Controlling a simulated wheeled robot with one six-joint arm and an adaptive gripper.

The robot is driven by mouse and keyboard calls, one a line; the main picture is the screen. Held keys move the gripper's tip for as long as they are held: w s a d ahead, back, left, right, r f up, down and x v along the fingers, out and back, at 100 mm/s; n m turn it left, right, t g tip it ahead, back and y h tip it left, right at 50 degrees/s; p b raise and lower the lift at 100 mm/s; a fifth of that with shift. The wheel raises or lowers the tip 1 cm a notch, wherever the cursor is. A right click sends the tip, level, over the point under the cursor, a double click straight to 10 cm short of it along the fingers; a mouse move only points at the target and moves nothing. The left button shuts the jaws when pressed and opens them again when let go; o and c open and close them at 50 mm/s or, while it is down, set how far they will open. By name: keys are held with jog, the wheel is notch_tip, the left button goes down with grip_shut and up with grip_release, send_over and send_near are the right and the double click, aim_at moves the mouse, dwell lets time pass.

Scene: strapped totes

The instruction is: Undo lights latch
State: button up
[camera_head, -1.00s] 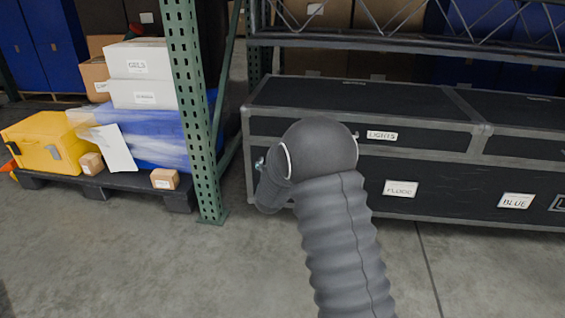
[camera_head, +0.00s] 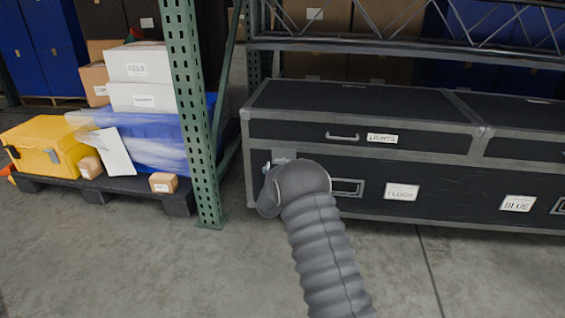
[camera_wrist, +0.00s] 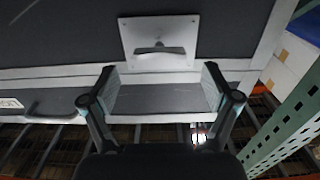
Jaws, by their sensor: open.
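The lights case (camera_head: 370,105) is a long black case with grey edging and a white LIGHTS label (camera_head: 382,138) on its lid's front. A square metal latch plate with a raised middle (camera_wrist: 158,45) shows in the wrist view at the top centre. In the head view only the top of the latch plate (camera_head: 284,156) shows at the case's left, above my arm. My gripper (camera_wrist: 160,85) is open and empty, its two fingers spread on either side just below the plate in the wrist picture. In the head view my arm hides most of the gripper.
A lid handle (camera_head: 342,137) and a recessed handle (camera_head: 347,187) sit right of the latch. A green rack post (camera_head: 195,110) stands close to the case's left end. A loaded pallet (camera_head: 110,188) lies farther left. The front floor is clear.

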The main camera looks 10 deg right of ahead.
aim_at(283, 159)
jog(key=shift+x, duration=2.35)
jog(key=c, duration=1.2)
